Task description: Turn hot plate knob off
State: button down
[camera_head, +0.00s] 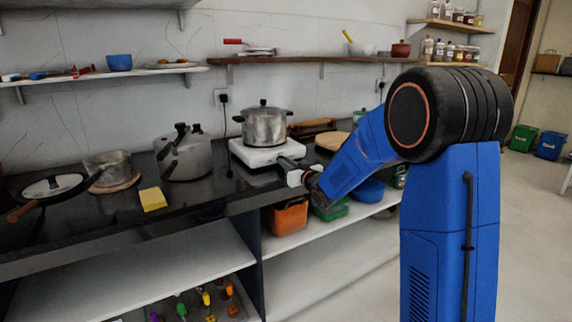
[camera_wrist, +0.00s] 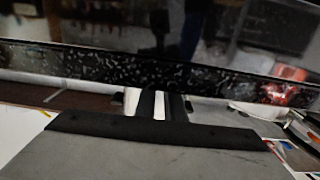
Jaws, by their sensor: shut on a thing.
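The white hot plate (camera_head: 252,152) sits on the black counter with a steel pot (camera_head: 265,124) on top. My gripper (camera_head: 284,163) reaches in from the right, its tip at the hot plate's front right side. It is shut on the knob, which its fingers hide from view. In the wrist view, the dark fingers of my gripper (camera_wrist: 158,104) show close together at the middle, with the counter's dark edge across the picture. How the knob is turned cannot be seen.
A pressure cooker (camera_head: 184,154), a yellow sponge (camera_head: 153,199) and a saucepan (camera_head: 108,167) stand left on the counter. A round wooden board (camera_head: 332,141) lies right of the hot plate. An orange bin (camera_head: 287,217) is on the shelf below.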

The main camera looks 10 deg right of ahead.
jog(key=shift+f, duration=0.15)
jog(key=c, duration=2.1)
grip_release()
jog(key=v, duration=1.7)
jog(key=shift+s, duration=0.2)
